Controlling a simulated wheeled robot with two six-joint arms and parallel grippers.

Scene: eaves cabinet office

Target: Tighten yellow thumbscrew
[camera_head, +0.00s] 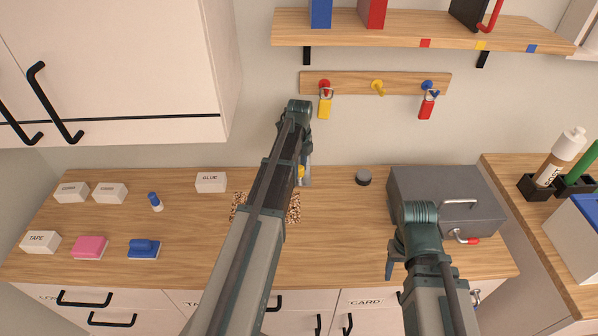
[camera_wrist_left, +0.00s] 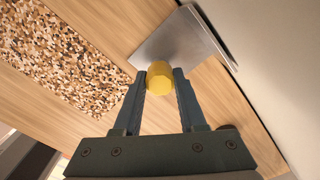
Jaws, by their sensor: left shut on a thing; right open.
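The yellow thumbscrew (camera_wrist_left: 160,77) sits between the two fingertips of my left gripper (camera_wrist_left: 160,84) in the left wrist view. The fingers touch it from both sides, and it is on a grey metal bracket (camera_wrist_left: 185,45) by the wall. In the head view only a bit of the thumbscrew (camera_head: 301,171) shows beside my left arm, which hides most of the bracket. My right gripper (camera_head: 392,262) is open and empty in front of the grey metal box.
The grey box (camera_head: 440,190) stands right of the bracket, with a red-tipped latch. A dark round puck (camera_head: 363,177) lies between them. A speckled cork mat (camera_head: 293,208) lies under my left arm. White boxes, a pink block and a blue stamp are at left.

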